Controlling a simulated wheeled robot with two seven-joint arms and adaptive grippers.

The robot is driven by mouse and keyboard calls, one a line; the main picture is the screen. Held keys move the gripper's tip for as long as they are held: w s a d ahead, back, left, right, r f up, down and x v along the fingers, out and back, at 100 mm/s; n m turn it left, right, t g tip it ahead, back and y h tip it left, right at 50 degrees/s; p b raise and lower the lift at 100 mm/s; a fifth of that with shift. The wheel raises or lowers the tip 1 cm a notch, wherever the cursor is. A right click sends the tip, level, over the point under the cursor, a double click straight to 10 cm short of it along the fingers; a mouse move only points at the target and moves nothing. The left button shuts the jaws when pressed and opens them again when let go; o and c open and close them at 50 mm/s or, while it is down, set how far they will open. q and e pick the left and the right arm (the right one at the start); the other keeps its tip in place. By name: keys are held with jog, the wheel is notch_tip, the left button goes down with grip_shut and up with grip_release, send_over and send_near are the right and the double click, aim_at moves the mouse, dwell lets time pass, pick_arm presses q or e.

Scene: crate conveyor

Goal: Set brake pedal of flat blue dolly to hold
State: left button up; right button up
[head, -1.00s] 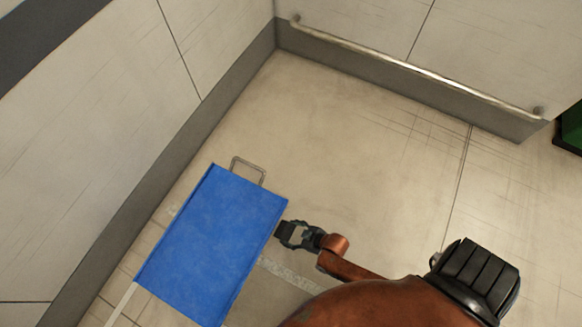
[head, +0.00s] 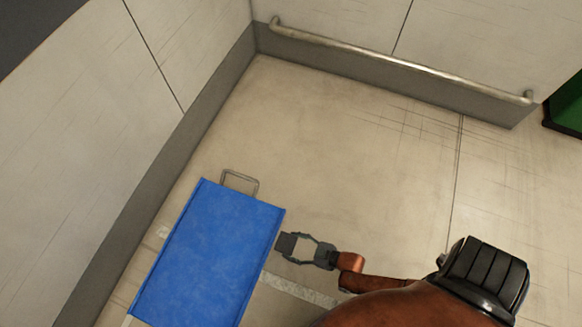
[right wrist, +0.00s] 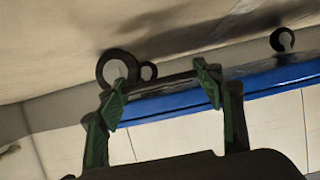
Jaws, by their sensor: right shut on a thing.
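The flat blue dolly (head: 208,255) stands on the floor at lower left in the head view, with a grey metal loop (head: 240,182) at its far end. My right gripper (head: 289,244) is low beside the dolly's right edge. A dark flat piece, apparently the brake pedal (head: 286,242), sits between its fingertips. In the right wrist view, the green-padded fingers (right wrist: 160,88) stand on both sides of a dark bar (right wrist: 158,83), close to the dolly's blue edge (right wrist: 265,78). The pedal's setting cannot be told. My left gripper is out of view.
Panelled walls with a grey base meet at a corner behind the dolly. A metal rail (head: 400,66) runs along the back wall. A green object (head: 568,106) stands at the far right. Dark round wheels (right wrist: 118,68) show in the wrist view. Floor right of the dolly is clear.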

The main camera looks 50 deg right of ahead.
jog(key=shift+w+a+f+t, duration=0.1)
jog(key=shift+f+t, duration=0.25)
jog(key=shift+t, duration=0.25)
jog(key=o, duration=1.7)
jog(key=shift+s+d, duration=0.2)
jog(key=shift+s, duration=0.1)
jog(key=v, duration=1.1)
jog(key=shift+s+d, duration=0.2)
